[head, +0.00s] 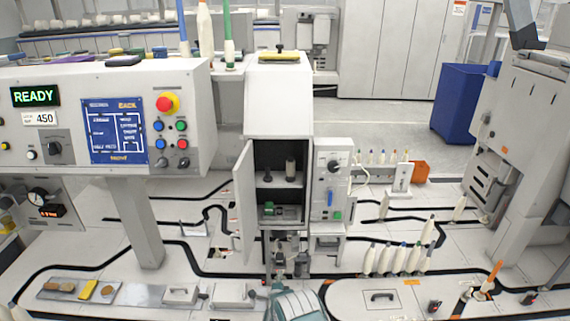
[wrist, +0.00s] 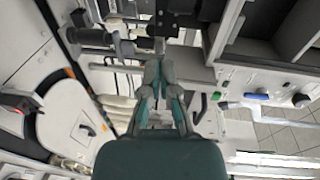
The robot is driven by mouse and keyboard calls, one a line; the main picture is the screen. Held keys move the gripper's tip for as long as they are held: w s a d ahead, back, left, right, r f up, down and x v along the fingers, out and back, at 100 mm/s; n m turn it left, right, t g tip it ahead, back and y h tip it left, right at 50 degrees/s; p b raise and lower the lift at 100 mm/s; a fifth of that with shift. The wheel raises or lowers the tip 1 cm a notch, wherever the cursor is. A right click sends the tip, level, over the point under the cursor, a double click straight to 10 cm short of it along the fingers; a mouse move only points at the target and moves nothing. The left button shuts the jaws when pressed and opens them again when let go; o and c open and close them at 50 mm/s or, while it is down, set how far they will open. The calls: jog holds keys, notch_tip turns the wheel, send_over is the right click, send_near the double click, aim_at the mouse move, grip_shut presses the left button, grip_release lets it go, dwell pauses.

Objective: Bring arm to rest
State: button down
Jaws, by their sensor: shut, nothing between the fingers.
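My gripper (wrist: 160,68) shows in the middle of the wrist view, with grey and teal fingers. Its fingertips are together with nothing held between them. Grey machine parts lie beyond the tips in that view; I cannot tell how far off they are. In the head view a teal part of my arm shows at the bottom centre, in front of the white cabinet (head: 279,107). The gripper's fingertips cannot be made out clearly there.
The cabinet's door (head: 244,200) stands open, with dark items on the shelves inside. A control panel (head: 105,118) reading READY is at left. Several white bobbins (head: 400,259) stand at right. A grey tray (head: 108,293) lies at front left. A blue bin (head: 464,104) stands behind.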

jog(key=w+r+n+g+y, duration=0.1)
jog(key=w+r+n, duration=0.1)
jog(key=r, duration=0.8)
jog(key=w+r+n+g+y, duration=0.1)
jog(key=w+r+n, duration=0.15)
jog(key=r, duration=0.85)
jog(key=s+d+r+n+g, duration=0.1)
jog(key=s+d+r+n, duration=0.15)
jog(key=r, duration=0.45)
jog(key=s+d+r+n+g, duration=0.1)
jog(key=s+d+r, duration=0.15)
jog(key=r, duration=0.35)
jog(key=s+d+r+n+g, duration=0.1)
jog(key=s+r, duration=0.3)
jog(key=r, duration=0.3)
jog(key=s+d+r+n+g, duration=0.25)
jog(key=s+r, duration=0.25)
jog(key=s, duration=0.5)
jog(key=s+d+r+n+g, duration=0.15)
jog(key=s+d+r, duration=0.3)
jog(key=s, duration=0.55)
jog(key=s+d+n+g, duration=0.1)
jog(key=s+d+n, duration=0.1)
jog(key=s, duration=0.9)
jog(key=s+d+f+n+g, duration=0.1)
jog(key=s+d+n, duration=0.1)
jog(key=s, duration=0.9)
jog(key=shift+d+f+n+h, duration=0.25)
jog(key=shift+n+h, duration=0.05)
jog(key=shift+h, duration=0.1)
